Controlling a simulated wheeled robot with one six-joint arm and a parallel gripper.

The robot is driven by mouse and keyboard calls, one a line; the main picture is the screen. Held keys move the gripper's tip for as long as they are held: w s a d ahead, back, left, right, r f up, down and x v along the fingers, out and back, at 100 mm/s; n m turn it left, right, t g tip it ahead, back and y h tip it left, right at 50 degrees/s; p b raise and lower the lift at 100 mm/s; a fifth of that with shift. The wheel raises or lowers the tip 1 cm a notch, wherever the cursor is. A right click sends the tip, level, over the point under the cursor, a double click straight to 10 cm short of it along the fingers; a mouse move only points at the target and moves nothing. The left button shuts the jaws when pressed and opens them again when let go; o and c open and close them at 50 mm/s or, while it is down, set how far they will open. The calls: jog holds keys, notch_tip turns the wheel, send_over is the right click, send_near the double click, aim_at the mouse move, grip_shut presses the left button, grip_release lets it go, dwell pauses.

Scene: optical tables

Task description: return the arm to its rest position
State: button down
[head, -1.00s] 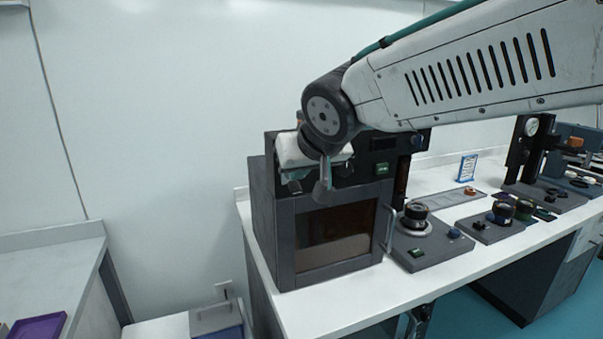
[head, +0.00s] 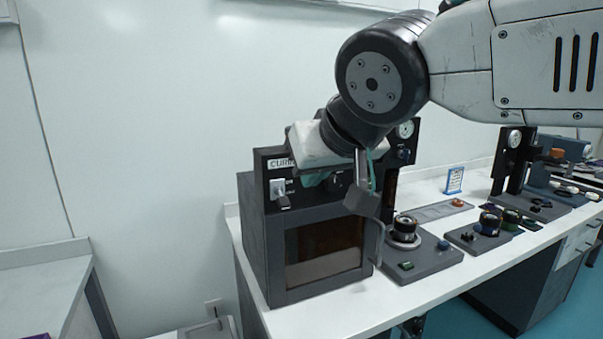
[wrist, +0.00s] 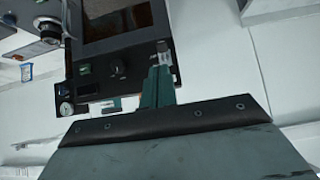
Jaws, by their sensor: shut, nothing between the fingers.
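My gripper (head: 314,180) is in front of the upper panel of the dark curing oven (head: 250,235) in the head view. Its white body and a bit of teal finger show, and they hide part of the panel. In the wrist view the teal fingers of my gripper (wrist: 159,72) are together with nothing between them. Their tips appear close to the oven's silver switch (wrist: 164,50); I cannot tell whether they touch it. The switch also shows in the head view (head: 279,190). My arm reaches in from the upper right, bent at the wrist.
The oven stands at the left end of a white bench (head: 330,320). A dark device with a round top (head: 404,230) stands right of it, with more instruments beyond. A blue-framed sign (head: 454,180) stands behind. A grey-topped bench (head: 45,265) is at the left. The wall side is open.

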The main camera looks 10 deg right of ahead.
jog(key=shift+s+d+r, duration=0.1)
jog(key=shift+s, duration=0.4)
jog(key=s+d+f+m+g+h, duration=0.2)
jog(key=s+d+f+g, duration=0.5)
jog(key=s+d+f, duration=0.8)
jog(key=shift+s+d+f+m+g, duration=0.4)
jog(key=shift+d+f, duration=0.3)
jog(key=shift+f, duration=0.1)
